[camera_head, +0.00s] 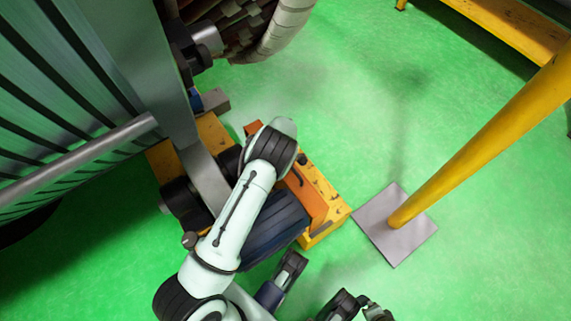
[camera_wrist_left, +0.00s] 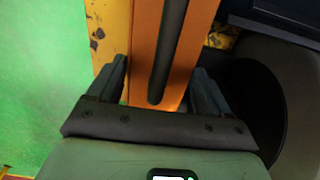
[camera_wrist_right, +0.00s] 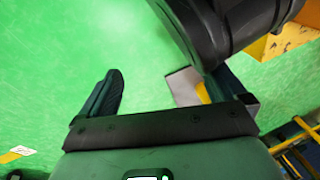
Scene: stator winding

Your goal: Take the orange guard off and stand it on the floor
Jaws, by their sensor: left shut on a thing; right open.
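In the left wrist view the guard (camera_wrist_left: 194,52) fills the space ahead of my left gripper (camera_wrist_left: 158,74). In the head view my left arm covers part of the guard, and I cannot make out the grip there. My right gripper (camera_wrist_right: 160,92) is open and empty above the green floor.
The yellow base (camera_head: 333,208) carries a dark blue motor-like body (camera_head: 275,230). A yellow post (camera_head: 470,145) rises from a grey floor plate (camera_head: 400,240) at the right. Green floor (camera_head: 355,130) is clear between the base and the post. A dark rounded part (camera_wrist_right: 215,35) is close ahead of my right gripper.

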